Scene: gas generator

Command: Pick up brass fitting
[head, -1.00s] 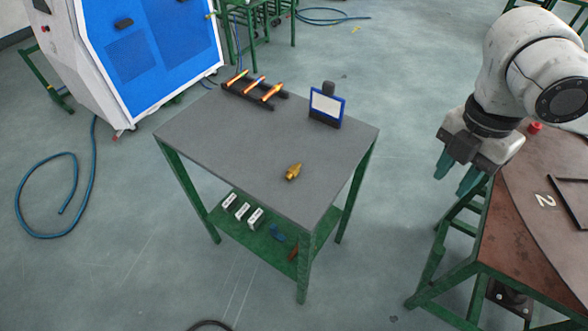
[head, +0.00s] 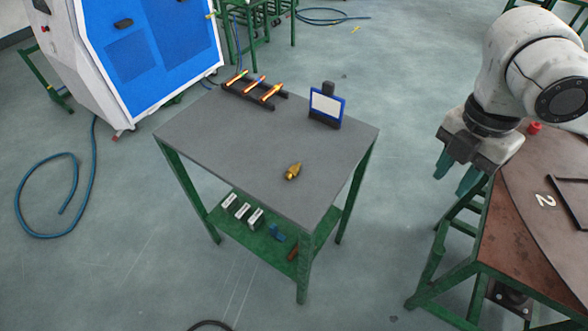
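The brass fitting (head: 293,171) lies alone on the grey top of the small green-legged table (head: 215,150), toward its near right side. It is gold-coloured with a pointed end. My gripper (head: 454,178) hangs to the right of this table, well apart from the fitting, near the brown table. Its two green fingers point down with a gap between them, and nothing shows in the gap.
A black rack with several orange-tipped torches (head: 254,88) and a blue-framed display (head: 326,106) stand at the table's back. The lower shelf (head: 262,241) holds white blocks. A brown table (head: 520,235) stands at right. A hose (head: 44,234) lies at left.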

